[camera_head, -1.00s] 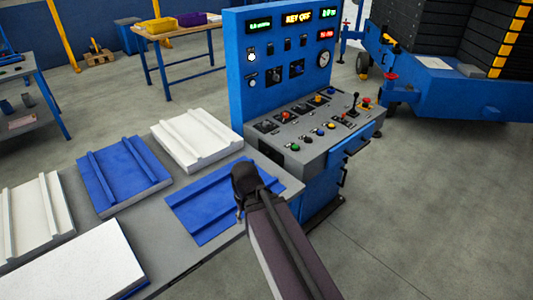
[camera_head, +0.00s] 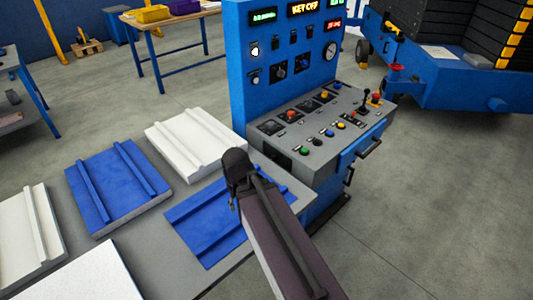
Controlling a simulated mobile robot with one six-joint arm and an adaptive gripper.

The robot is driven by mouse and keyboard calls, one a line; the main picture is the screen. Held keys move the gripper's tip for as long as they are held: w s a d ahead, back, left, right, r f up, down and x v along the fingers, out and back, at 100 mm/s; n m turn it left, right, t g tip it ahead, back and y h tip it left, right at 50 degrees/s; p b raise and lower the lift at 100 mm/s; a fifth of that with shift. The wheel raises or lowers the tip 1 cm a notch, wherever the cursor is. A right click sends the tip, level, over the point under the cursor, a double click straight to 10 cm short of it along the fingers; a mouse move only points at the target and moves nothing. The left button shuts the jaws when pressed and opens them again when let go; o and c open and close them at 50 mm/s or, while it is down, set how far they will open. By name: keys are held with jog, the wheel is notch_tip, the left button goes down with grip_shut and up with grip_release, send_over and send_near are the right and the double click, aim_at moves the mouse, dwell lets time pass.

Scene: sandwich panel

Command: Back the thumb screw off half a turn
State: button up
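I cannot make out a thumb screw in this view. My arm reaches in from the bottom, and its dark end (camera_head: 235,165) is over the bench, in front of the blue panel (camera_head: 210,244) nearest the console. A small dark part hangs below that end at its left side; I cannot tell whether it is a finger or whether the gripper is open or shut. A red round handle (camera_head: 397,67) stands on the blue trailer (camera_head: 455,82) at the back right; its kind is unclear.
The grey bench (camera_head: 157,262) carries several white and blue ribbed panels. A blue control console (camera_head: 240,70) with buttons, a gauge and a "KEY OFF" display stands beyond my arm. A table (camera_head: 170,24) with yellow and purple bins is behind. The floor at right is clear.

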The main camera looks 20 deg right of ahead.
jog(key=shift+w+d, duration=0.1)
jog(key=shift+w, duration=0.2)
jog(key=shift+d, duration=0.15)
jog(key=shift+o, duration=1)
jog(key=shift+d, duration=0.1)
jog(key=shift+w+d+m, duration=0.25)
jog(key=shift+w+m, duration=0.05)
jog(key=shift+w, duration=0.25)
jog(key=w+d+m, duration=0.2)
jog(key=w+d, duration=0.1)
jog(key=w, duration=0.1)
jog(key=w+d+m+h, duration=0.1)
jog(key=w+d+m, duration=0.1)
jog(key=w, duration=0.3)
jog(key=w+d+m+h, duration=0.1)
jog(key=w+d+m, duration=0.1)
jog(key=w+d, duration=0.1)
jog(key=shift+w+d+r+m+t, duration=0.15)
jog(key=shift+w+d+m, duration=0.05)
jog(key=shift+w, duration=0.2)
jog(key=shift+w+d+r+m+t, duration=0.15)
jog(key=shift+w+d+m, duration=0.05)
jog(key=shift+w, duration=0.2)
jog(key=w+d+r+m+h, duration=0.1)
jog(key=w+d+m+h, duration=0.1)
jog(key=w+d+m, duration=0.4)
jog(key=w+d, duration=0.3)
jog(key=w, duration=0.1)
jog(key=shift+h, duration=0.3)
jog(key=shift+f, duration=0.15)
